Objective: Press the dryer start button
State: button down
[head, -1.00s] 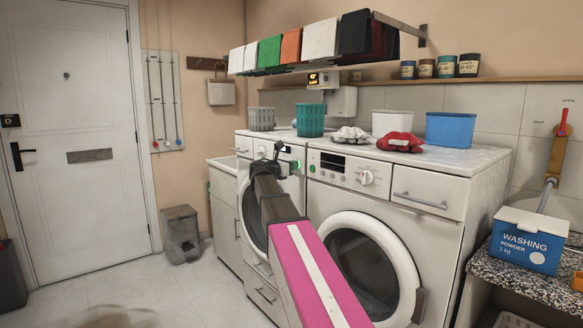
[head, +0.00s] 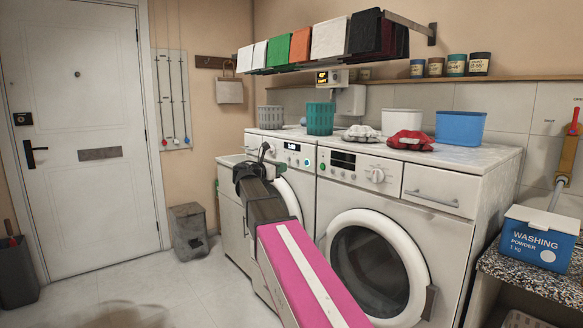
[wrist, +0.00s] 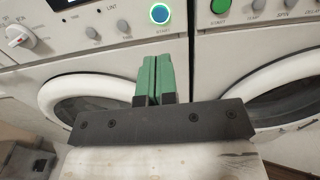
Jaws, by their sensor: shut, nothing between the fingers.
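The right machine (head: 440,235) has a green button (wrist: 220,6) that is not lit.
A grey bin (head: 188,228) stands on the floor left of the machines. A washing powder box (head: 539,239) stands on the right counter.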

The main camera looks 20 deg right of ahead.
jog(key=shift+v, duration=1.2)
jog(key=s+f+m+g+y, duration=0.2)
jog(key=s+f+m+y, duration=0.25)
jog(key=f, duration=0.95)
jog(key=s+f+m+g+y, duration=0.1)
jog(key=s+f+m+y, duration=0.3)
jog(key=f, duration=1)
jog(key=s+a+f+m+g+y, duration=0.2)
jog(key=s+a+f+m+y, duration=0.1)
jog(key=s+f+m, duration=0.4)
jog(key=s+a+f+m+g+y, duration=0.1)
jog(key=s+a+f+m+y, duration=0.2)
jog(key=s+f, duration=0.8)
jog(key=f+m+y, duration=0.1)
jog(key=m+y, duration=0.1)
jog(key=m, duration=0.2)
jog(key=shift+s+a+f+g, duration=0.2)
jog(key=shift+s+a+g, duration=0.05)
jog(key=shift+s+g, duration=0.15)
